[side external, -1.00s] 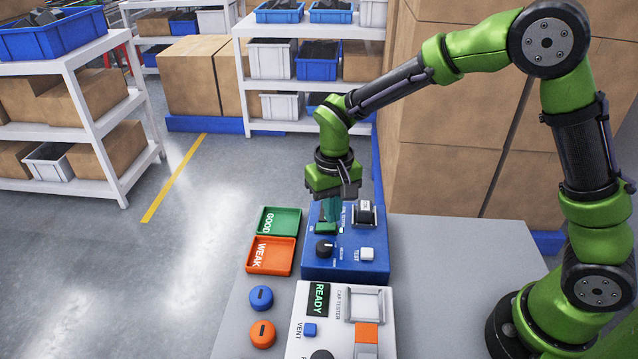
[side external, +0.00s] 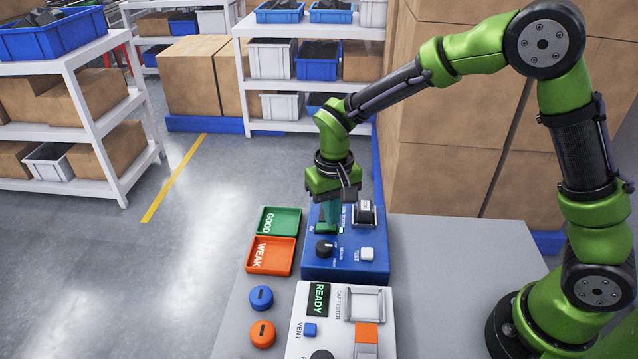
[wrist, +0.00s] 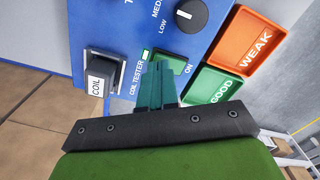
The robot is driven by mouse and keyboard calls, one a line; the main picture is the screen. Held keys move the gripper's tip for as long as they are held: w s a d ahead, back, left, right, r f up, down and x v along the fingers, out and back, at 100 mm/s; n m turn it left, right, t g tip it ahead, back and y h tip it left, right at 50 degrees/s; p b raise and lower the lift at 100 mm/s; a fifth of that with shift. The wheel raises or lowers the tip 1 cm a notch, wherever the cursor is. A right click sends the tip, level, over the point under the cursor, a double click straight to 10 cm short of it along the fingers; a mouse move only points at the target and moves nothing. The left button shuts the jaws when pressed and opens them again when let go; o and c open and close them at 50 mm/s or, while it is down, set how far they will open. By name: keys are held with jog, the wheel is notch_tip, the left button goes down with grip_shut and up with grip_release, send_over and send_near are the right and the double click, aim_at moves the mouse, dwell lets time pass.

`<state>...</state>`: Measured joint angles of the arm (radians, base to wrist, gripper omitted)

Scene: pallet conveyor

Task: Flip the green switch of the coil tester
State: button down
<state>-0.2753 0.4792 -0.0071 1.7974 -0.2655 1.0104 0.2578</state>
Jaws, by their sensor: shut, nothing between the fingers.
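The blue coil tester (side external: 345,265) stands on the grey table, with a black dial and a white TEST button. Its green switch (wrist: 178,63) sits by the ON label in the wrist view, partly hidden behind my fingers; whether they touch it I cannot tell. It also shows in the side view (side external: 325,229) below my fingers. A black coil (wrist: 100,74) labelled COIL sits in the tester's socket.
The green GOOD tray (side external: 279,221) and orange WEAK tray (side external: 269,256) lie left of the tester, both empty. A white cap tester (side external: 300,338) stands in front, beside blue and orange discs (side external: 262,316). The table right of the tester is clear.

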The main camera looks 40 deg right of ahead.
jog(key=shift+f, duration=0.55)
jog(key=shift+r, duration=3.55)
jog(key=shift+s+f, duration=0.1)
jog(key=shift+f, duration=0.2)
jog(key=s+d+r+t+y, duration=0.1)
jog(key=s+d+r+t, duration=0.2)
jog(key=s+r, duration=0.3)
jog(key=s+d+r+m+t+y, duration=0.1)
jog(key=s+d+r+t, duration=0.3)
jog(key=s, duration=0.6)
notch_tip(320, 180, up, 2)
jog(key=shift+s+d+r, duration=0.15)
jog(key=shift+s+d, duration=0.25)
jog(key=shift+d, duration=0.05)
